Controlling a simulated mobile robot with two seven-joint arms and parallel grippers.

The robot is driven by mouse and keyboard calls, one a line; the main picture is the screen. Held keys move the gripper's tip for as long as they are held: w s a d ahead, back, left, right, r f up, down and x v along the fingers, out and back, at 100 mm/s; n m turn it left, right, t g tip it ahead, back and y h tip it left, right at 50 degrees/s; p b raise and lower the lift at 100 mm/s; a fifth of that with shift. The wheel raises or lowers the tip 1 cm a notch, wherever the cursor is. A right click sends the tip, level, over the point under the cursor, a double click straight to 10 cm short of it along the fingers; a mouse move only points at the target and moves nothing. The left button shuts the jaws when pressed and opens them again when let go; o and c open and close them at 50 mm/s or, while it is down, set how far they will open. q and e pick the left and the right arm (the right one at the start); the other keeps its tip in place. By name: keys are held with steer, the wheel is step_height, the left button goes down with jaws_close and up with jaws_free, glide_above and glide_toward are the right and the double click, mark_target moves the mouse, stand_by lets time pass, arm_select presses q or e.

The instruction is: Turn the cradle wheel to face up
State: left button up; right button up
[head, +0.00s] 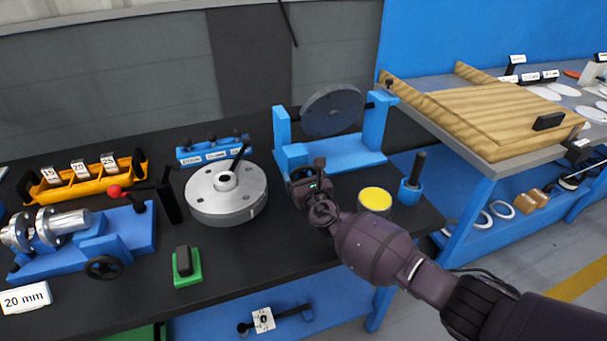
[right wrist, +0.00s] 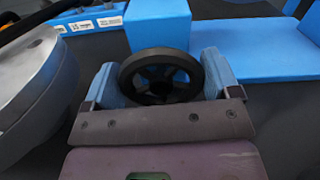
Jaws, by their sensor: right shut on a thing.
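The blue cradle (head: 345,152) stands at the back right of the black bench, with two uprights. A grey disc (head: 333,108) hangs between the uprights, standing steeply on edge with a broad face toward me. A black spoked handwheel (right wrist: 160,76) is at the cradle's near left corner, beside a blue block (right wrist: 158,22). My right gripper (head: 306,174) is shut on the handwheel, with one blue-padded finger on each side of its rim in the right wrist view. The gripper mostly hides the wheel in the head view. My left gripper is not in view.
A round metal flange (head: 227,198) with a lever lies close left of my right gripper. A yellow-topped cylinder (head: 375,198) and a blue holder with a black handle (head: 411,190) stand to the right. A blue clamp fixture (head: 85,240) and green block (head: 187,268) are at left.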

steer(key=n+p, duration=0.1)
steer(key=n, duration=0.2)
steer(key=shift+r, duration=0.1)
steer(key=shift+a+n, duration=0.1)
steer(key=shift+n, duration=0.8)
steer(key=n+p, duration=0.1)
steer(key=n, duration=0.1)
steer(key=shift+n, duration=0.3)
steer(key=shift+n+p, duration=0.3)
steer(key=shift+n, duration=0.2)
steer(key=shift+a+f+n+p, duration=0.1)
steer(key=shift+n+p, duration=0.1)
steer(key=shift+n, duration=0.4)
steer(key=shift+f+n+p, duration=0.1)
steer(key=shift+n+p, duration=0.05)
steer(key=shift+n, duration=0.45)
steer(key=shift+s+n, duration=0.1)
steer(key=shift+n, duration=0.5)
steer(key=shift+f+n+p, duration=0.15)
steer(key=shift+n+p, duration=0.2)
steer(key=shift+n, duration=0.45)
